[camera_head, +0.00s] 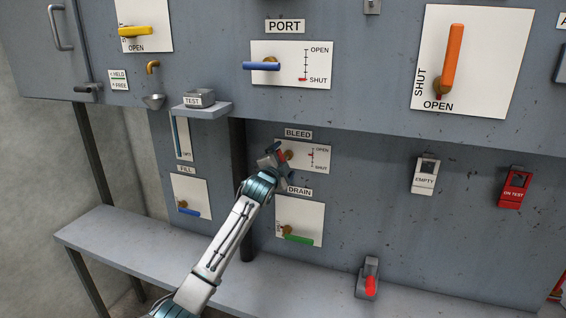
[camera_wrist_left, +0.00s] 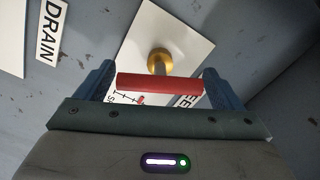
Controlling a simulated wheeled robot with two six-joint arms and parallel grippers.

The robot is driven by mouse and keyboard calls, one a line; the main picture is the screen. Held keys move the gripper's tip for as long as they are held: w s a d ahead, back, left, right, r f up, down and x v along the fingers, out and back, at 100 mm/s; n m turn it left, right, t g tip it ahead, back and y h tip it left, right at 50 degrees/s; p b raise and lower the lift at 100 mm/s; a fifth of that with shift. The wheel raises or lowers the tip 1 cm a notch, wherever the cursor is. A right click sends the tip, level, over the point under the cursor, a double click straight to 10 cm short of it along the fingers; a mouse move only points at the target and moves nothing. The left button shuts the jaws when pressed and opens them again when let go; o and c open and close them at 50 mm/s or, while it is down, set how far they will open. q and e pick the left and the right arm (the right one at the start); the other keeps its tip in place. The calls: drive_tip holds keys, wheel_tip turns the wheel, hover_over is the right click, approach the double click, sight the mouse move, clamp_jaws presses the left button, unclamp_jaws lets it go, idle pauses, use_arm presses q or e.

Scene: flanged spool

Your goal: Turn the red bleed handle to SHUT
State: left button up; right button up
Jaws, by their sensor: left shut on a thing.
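The red bleed handle (camera_head: 283,155) is on the white plate under the BLEED label, mostly hidden by my left gripper in the head view. In the left wrist view the red handle (camera_wrist_left: 160,86) lies crosswise between the two blue fingers, in front of its brass hub (camera_wrist_left: 159,60). My left gripper (camera_head: 279,158) is shut on it; the fingers (camera_wrist_left: 160,88) sit at the bar's two ends. The bleed scale (camera_head: 312,158) runs from OPEN at top to SHUT at bottom, with a red marker about midway. My right gripper is not in view.
The DRAIN plate with its green handle (camera_head: 298,239) is just below. The FILL plate with a blue handle (camera_head: 189,212) is at lower left. The TEST shelf (camera_head: 212,110) juts out at upper left, and a grey ledge (camera_head: 120,240) runs below the panel.

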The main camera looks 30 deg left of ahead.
use_arm(q)
drive_tip(key=m, duration=0.5)
drive_tip(key=shift+f+m, duration=0.1)
drive_tip(key=shift+m, duration=0.2)
drive_tip(key=m, duration=1.1)
drive_tip(key=shift+f+m, duration=0.1)
drive_tip(key=shift+m, duration=0.2)
drive_tip(key=m, duration=0.5)
drive_tip(key=shift+m, duration=0.3)
drive_tip(key=o, duration=0.7)
drive_tip(key=shift+o, duration=0.2)
drive_tip(key=shift+s, duration=0.1)
